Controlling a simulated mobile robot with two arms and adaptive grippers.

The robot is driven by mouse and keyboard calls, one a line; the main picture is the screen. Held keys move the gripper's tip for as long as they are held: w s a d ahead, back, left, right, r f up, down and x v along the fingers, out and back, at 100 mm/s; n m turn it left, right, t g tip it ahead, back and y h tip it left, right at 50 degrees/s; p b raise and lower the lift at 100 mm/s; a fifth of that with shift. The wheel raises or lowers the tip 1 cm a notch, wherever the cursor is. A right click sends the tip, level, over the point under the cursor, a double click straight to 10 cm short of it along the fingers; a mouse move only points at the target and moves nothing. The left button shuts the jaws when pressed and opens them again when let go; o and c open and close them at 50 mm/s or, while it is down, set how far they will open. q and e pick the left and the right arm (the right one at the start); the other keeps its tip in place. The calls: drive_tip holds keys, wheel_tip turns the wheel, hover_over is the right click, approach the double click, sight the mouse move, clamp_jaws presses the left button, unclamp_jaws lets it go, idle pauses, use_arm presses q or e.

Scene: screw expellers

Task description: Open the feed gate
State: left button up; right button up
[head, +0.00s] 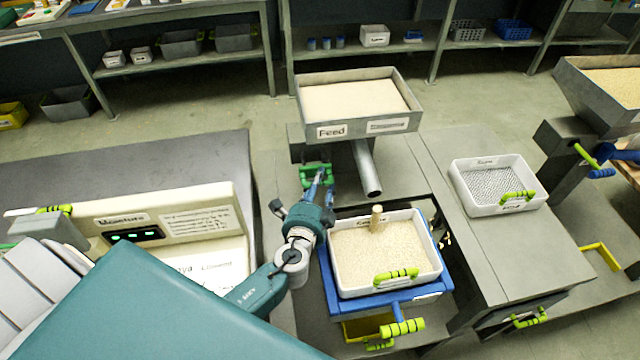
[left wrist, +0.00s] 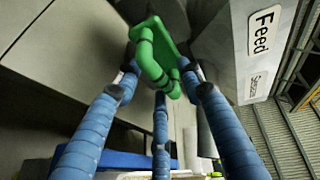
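The feed gate's green handle (head: 316,171) sits under the grey feed hopper (head: 356,112), beside a slanted metal spout (head: 366,168). In the left wrist view the green handle (left wrist: 154,62) is a bent bar on a green plate. My left gripper (head: 319,185) reaches up to it. In the left wrist view its three blue fingers (left wrist: 160,78) are spread around the bar, with the bar between their tips. A firm grip does not show.
A white tray of grain (head: 350,262) with a wooden peg stands on a blue stand below the spout. A white sieve tray (head: 470,190) is on the grey bench to the right. A moisture meter (head: 150,235) is at left. Another hopper (head: 585,95) stands far right.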

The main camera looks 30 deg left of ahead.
use_arm(q)
drive_tip(key=shift+s, duration=0.15)
drive_tip(key=v, duration=1.1)
drive_tip(key=shift+s+d+r, duration=0.15)
drive_tip(key=shift+s, duration=0.2)
